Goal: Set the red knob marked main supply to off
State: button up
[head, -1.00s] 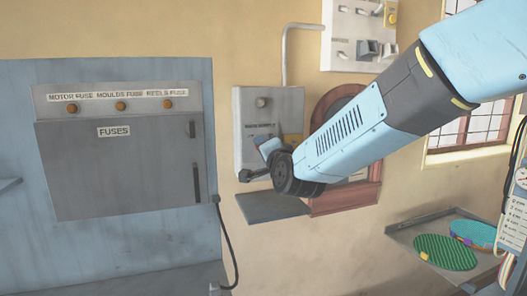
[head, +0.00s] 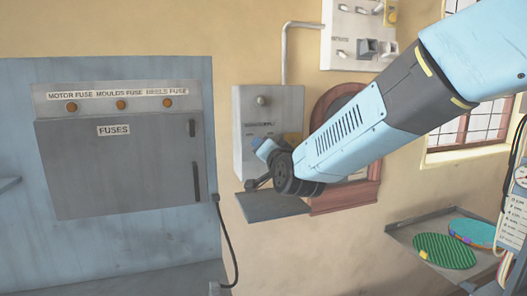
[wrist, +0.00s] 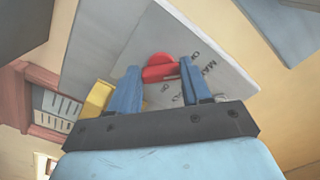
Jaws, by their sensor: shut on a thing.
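The red knob (wrist: 160,69) shows in the wrist view on a grey switch box (wrist: 205,50). Dark lettering, partly hidden, is printed beside it. My gripper (wrist: 152,76) has its two blue fingers on either side of the knob's bar, shut on it. In the head view the main supply box (head: 250,108) hangs on the wall, and my gripper (head: 257,160) is at its lower front. The knob is hidden there behind my gripper. I cannot tell which mark the knob points to.
A small grey shelf (head: 270,208) juts out below the box. A red-brown wooden frame (head: 345,199) is right behind my arm. The grey fuse cabinet (head: 115,170) stands at left. A tray (head: 408,232) with green and blue discs is at lower right.

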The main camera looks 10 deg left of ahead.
jog(key=shift+f, duration=0.25)
jog(key=o, duration=0.8)
jog(key=shift+o, duration=1.3)
jog(key=shift+r, duration=0.2)
jog(key=v, duration=1.3)
jog(key=shift+s+d, duration=0.2)
jog(key=shift+s, duration=0.15)
